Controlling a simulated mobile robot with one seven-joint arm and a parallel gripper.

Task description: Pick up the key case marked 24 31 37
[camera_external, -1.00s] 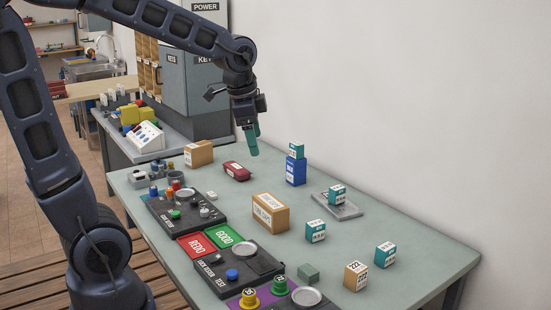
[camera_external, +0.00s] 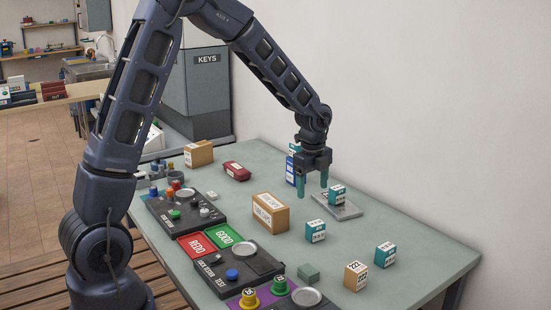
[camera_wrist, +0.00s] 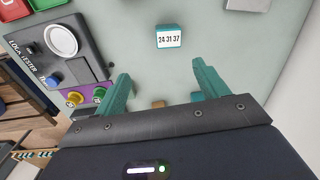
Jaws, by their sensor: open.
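The key case marked 24 31 37 (camera_wrist: 168,36) is a small teal and white block on the table, in the upper middle of the wrist view. It appears to be the teal and white block (camera_external: 316,231) near the middle of the table in the external view, where its label is too small to read. My gripper (camera_external: 312,190) is open and empty above the table, with its teal fingers apart and pointing down. In the wrist view the case lies beyond the gap between the fingertips (camera_wrist: 160,82), and nothing covers it.
A tan box (camera_external: 270,213) stands left of the case. A grey tray (camera_external: 348,212) bearing another teal block (camera_external: 337,194) is behind it. A blue box (camera_external: 292,175) stands behind my gripper. A teal block (camera_external: 385,255) and tan block (camera_external: 355,277) stand front right. The lock tester (camera_wrist: 75,60) is left.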

